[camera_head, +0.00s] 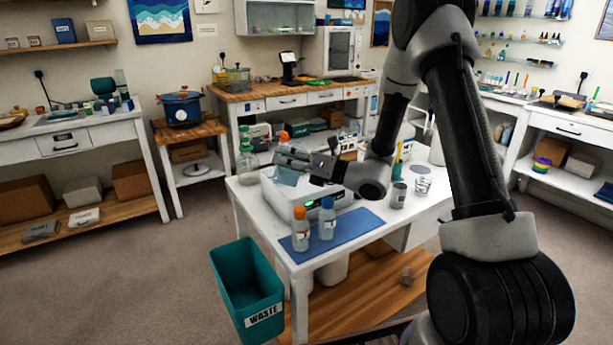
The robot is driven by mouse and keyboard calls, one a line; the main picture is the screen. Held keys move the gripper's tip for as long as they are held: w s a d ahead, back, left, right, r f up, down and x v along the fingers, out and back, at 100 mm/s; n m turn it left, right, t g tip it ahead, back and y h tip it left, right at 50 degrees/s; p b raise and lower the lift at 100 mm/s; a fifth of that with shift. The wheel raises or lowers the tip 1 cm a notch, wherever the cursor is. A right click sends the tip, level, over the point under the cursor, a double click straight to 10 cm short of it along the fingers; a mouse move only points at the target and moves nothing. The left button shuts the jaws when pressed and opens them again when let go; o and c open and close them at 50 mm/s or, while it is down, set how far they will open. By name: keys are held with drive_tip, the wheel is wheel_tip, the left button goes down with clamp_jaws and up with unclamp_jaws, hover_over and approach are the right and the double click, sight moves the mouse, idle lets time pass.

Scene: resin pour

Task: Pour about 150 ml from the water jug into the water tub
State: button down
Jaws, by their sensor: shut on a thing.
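My gripper (290,156) is over the far left part of the white work table, pointing left. It is shut on a pale blue, see-through vessel (287,176), which may be the water jug; the fingers hide part of it, and its tilt is hard to tell. The vessel is above or in front of a white box-like device (312,203); I cannot tell whether they touch. I cannot pick out the water tub for certain. No pouring stream is visible.
Two bottles, one orange-capped (300,233) and one blue-capped (327,220), stand on a blue mat (350,232) near the table's front edge. A grey can (398,196) stands right. A teal waste bin (247,287) is on the floor.

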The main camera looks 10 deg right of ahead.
sight(295, 148)
drive_tip(key=shift+w+d+r+m, duration=0.15)
drive_tip(key=shift+r+m, duration=0.2)
drive_tip(key=shift+m, duration=0.05)
drive_tip(key=shift+r, duration=0.15)
drive_tip(key=shift+w+r, duration=0.1)
drive_tip(key=shift+d+m, duration=0.1)
drive_tip(key=shift+m, duration=0.3)
drive_tip(key=shift+w+d+m+t, duration=0.3)
drive_tip(key=shift+w+m+t, duration=0.05)
drive_tip(key=shift+m, duration=0.55)
drive_tip(key=shift+w+d+m+t, duration=0.3)
drive_tip(key=shift+w+m+t, duration=0.05)
drive_tip(key=shift+m, duration=0.55)
drive_tip(key=shift+w+d+m+p, duration=0.2)
drive_tip(key=shift+w+m, duration=0.05)
drive_tip(key=shift+m, duration=0.3)
drive_tip(key=shift+w+d+m+p, duration=0.15)
drive_tip(key=shift+w+d+m, duration=0.05)
drive_tip(key=shift+m, duration=0.35)
drive_tip(key=shift+w+d+f+m+t+h, duration=0.2)
drive_tip(key=shift+w+d+m+t+h, duration=0.1)
drive_tip(key=shift+w+d+t, duration=0.1)
drive_tip(key=shift+s+a, duration=0.1)
drive_tip(key=shift+a, duration=0.05)
